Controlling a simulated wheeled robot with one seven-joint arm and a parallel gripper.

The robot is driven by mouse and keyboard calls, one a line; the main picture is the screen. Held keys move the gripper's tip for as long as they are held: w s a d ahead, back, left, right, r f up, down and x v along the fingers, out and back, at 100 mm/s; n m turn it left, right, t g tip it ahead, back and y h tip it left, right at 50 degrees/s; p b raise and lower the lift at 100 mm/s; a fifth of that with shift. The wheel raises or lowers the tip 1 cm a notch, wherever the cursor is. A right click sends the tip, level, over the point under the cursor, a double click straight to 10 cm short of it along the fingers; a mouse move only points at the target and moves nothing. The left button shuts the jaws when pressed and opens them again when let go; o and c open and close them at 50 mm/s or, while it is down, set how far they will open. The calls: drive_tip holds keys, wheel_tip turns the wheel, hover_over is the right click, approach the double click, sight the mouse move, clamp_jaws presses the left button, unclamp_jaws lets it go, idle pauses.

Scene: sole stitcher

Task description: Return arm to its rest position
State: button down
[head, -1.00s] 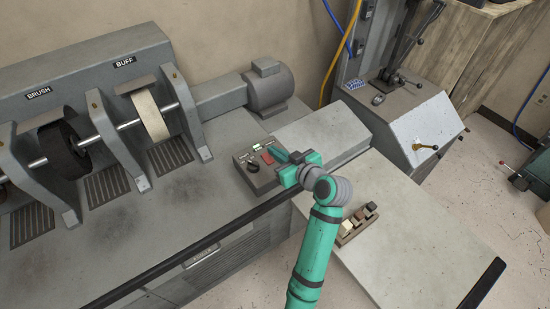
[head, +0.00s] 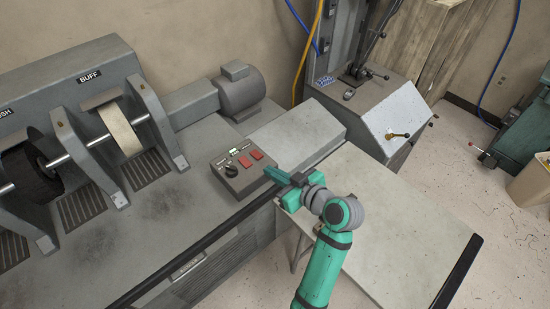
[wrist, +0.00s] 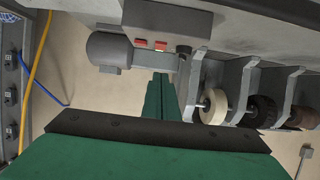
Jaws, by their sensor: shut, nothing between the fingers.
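My arm (head: 327,262) is teal with grey joints and reaches up from the bottom of the head view. My gripper (head: 270,174) is shut and empty, its fingers pointing left just in front of the control box. The gripper also shows in the wrist view (wrist: 162,95), its fingers together. The control box (head: 231,184) has two red buttons (head: 257,154), a black knob (head: 231,170) and a small switch. The fingertips appear apart from the box, close to its lower right corner.
The grinding bench carries a buff wheel (head: 120,130), a brush wheel (head: 30,173) and a grey motor (head: 240,92). A black rail (head: 205,235) runs along its front edge. A pale table (head: 400,235) lies right of my arm. A grey machine (head: 395,125) with levers stands behind.

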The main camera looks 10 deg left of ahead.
drive_tip(key=s+d+f+m+t+h, duration=0.2)
drive_tip(key=s+d+f+m+h, duration=0.25)
drive_tip(key=s+f, duration=0.4)
drive_tip(key=s+d+f+m+t+h, duration=0.25)
drive_tip(key=s+f+m+h, duration=0.2)
drive_tip(key=s+f, duration=0.4)
drive_tip(key=s+d+r+t+h, duration=0.1)
drive_tip(key=s+r, duration=0.3)
drive_tip(key=s, duration=0.6)
drive_tip(key=s+d+r+m+t, duration=0.1)
drive_tip(key=s+r, duration=0.3)
drive_tip(key=s, duration=0.5)
drive_tip(key=shift+s+d+h, duration=0.35)
drive_tip(key=shift+d+h, duration=0.05)
drive_tip(key=shift+a+t, duration=0.1)
drive_tip(key=shift+t, duration=0.15)
